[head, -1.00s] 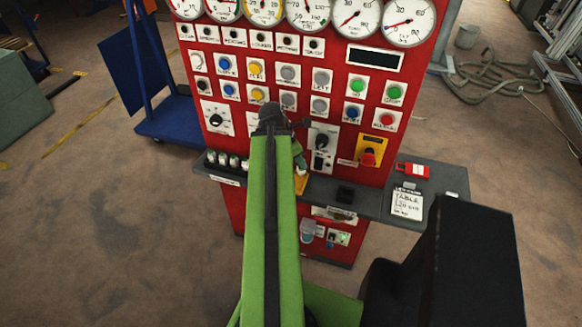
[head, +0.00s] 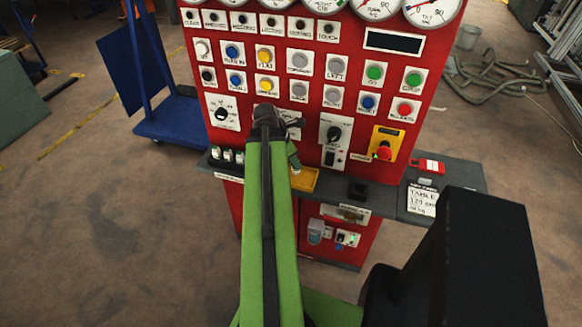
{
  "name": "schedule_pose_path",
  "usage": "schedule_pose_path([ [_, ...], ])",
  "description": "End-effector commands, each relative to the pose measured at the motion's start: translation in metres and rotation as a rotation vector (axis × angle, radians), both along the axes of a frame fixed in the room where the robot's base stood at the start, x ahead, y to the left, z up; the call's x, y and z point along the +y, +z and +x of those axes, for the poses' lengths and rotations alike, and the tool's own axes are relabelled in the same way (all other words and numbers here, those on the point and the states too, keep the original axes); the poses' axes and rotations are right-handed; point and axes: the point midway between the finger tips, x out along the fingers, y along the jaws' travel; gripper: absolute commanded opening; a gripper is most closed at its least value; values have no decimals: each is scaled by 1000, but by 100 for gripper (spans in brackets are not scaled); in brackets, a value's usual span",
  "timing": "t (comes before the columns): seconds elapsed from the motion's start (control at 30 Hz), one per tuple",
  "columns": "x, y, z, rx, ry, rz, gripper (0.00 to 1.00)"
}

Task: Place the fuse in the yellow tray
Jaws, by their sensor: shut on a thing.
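The yellow tray (head: 306,180) sits on the grey shelf of the red panel, just right of my arm, and my arm hides its left part. My gripper (head: 294,162) is at the far end of my green arm, over or close to the tray's left part. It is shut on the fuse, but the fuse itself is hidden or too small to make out. I cannot tell the height of my gripper above the tray. Several small white-topped pieces (head: 228,156) stand in a dark rack on the shelf, left of my arm.
The red panel (head: 310,110) with buttons, knobs and gauges rises behind the shelf. A black block (head: 358,189) stands right of the tray. A red item (head: 428,166) and a white label card (head: 422,200) lie on the right side surface. A blue cart (head: 170,118) stands at left.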

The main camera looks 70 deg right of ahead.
Motion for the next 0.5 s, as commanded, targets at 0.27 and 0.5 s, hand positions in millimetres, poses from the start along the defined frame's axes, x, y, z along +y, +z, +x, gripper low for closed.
schedule_pose_path([
  [0.27,2,-16,3,0,6,0,0],
  [0.5,2,-19,4,0,8,0,29],
])
